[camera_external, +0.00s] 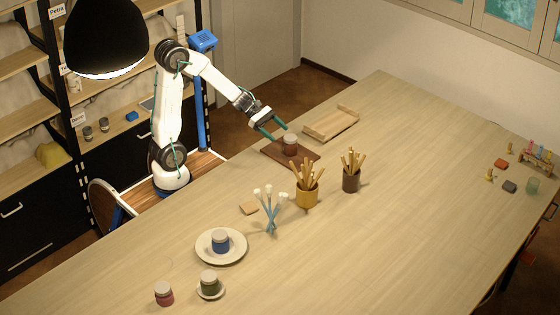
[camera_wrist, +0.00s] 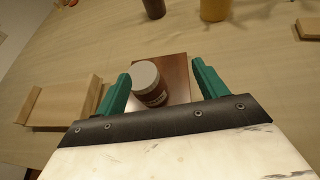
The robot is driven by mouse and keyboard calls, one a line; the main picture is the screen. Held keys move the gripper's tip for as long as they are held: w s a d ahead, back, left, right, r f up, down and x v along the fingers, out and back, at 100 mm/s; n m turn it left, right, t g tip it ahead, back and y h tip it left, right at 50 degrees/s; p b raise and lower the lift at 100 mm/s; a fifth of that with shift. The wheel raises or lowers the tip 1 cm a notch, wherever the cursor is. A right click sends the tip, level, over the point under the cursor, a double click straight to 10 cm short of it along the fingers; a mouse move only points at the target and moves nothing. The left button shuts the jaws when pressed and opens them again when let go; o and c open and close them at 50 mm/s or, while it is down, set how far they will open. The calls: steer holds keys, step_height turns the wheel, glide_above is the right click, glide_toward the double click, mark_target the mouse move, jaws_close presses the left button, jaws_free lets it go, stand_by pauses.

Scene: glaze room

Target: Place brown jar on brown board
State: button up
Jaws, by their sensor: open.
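The brown jar (camera_external: 290,143) has a pale grey lid and stands upright on the brown board (camera_external: 271,151) on the table. In the wrist view the jar (camera_wrist: 152,92) stands on the board (camera_wrist: 176,72) between the green fingers, nearer the left one. My gripper (camera_external: 273,128) is open, just left of the jar in the external view. In the wrist view my gripper (camera_wrist: 163,82) has its fingers wide apart, and the right finger is clear of the jar. I cannot tell whether the left finger touches it.
A wooden tray (camera_external: 331,123) lies beyond the board. A yellow pot of tools (camera_external: 307,194) and a dark brown pot of tools (camera_external: 351,180) stand nearby. A blue jar (camera_external: 220,240) on a plate, a green jar (camera_external: 209,282) and a red jar (camera_external: 164,294) stand nearer.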

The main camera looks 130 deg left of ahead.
steer(key=w+d+r+m+g+h, duration=0.1)
steer(key=w+d+m+g+h, duration=0.15)
steer(key=d+m, duration=0.5)
steer(key=w+d+r+m+g+h, duration=0.1)
steer(key=d+m+g+h, duration=0.3)
steer(key=d, duration=0.7)
steer(key=w+d+r+m+h, duration=0.2)
steer(key=d+m, duration=0.5)
steer(key=d, duration=0.3)
steer(key=s+d+m+g+y, duration=0.5)
steer(key=s+d+m, duration=0.4)
steer(key=m, duration=0.9)
steer(key=s+r+y, duration=0.1)
steer(key=s, duration=0.2)
steer(key=shift+d+y, duration=0.35)
steer(key=shift+d, duration=0.05)
